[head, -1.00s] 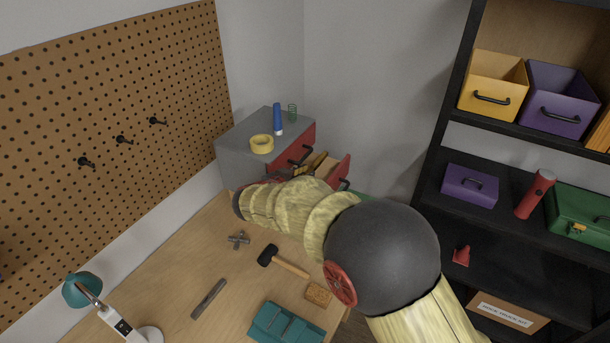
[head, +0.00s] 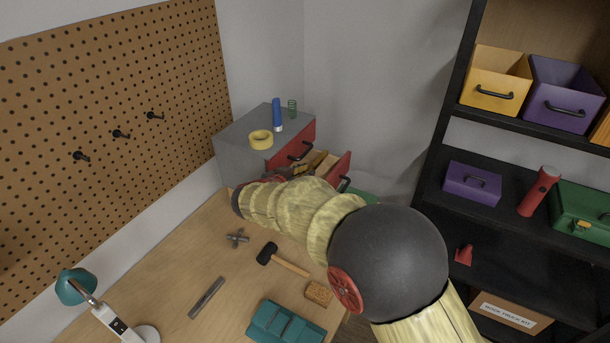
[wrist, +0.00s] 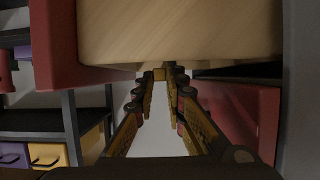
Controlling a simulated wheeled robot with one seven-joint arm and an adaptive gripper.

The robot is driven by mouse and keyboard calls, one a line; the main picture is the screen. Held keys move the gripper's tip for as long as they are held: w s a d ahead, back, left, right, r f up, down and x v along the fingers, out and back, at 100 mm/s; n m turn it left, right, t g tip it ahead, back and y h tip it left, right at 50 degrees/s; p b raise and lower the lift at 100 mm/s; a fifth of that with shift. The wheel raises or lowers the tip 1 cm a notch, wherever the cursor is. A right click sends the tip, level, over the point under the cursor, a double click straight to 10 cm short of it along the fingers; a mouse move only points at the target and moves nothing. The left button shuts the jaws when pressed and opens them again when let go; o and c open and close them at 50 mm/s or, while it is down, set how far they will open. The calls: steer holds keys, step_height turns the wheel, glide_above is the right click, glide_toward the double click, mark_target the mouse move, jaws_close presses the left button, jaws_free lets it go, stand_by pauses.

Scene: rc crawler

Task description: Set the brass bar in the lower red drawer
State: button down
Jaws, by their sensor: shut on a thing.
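The lower red drawer (head: 341,170) is pulled open from the grey cabinet (head: 238,160) in the head view. Its pale wooden inside (wrist: 180,32) fills the top of the wrist view, with its red front (wrist: 58,50) at the left. My gripper (wrist: 161,78) is shut on the brass bar (wrist: 160,74), of which only a small end shows between the fingertips. The gripper also shows at the open drawer in the head view (head: 312,162), partly hidden by my arm. I cannot tell whether the bar touches the drawer floor.
The upper red drawer (head: 292,146) is shut, close above the gripper. Yellow tape (head: 261,139), a blue cylinder (head: 277,115) and a green spring (head: 292,108) stand on the cabinet. A mallet (head: 282,260) and teal case (head: 286,323) lie on the bench. A dark shelf (head: 430,190) stands right.

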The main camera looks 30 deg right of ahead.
steer(key=shift+f, duration=0.15)
steer(key=c, duration=2.1)
jaws_free()
steer(key=shift+r, duration=0.2)
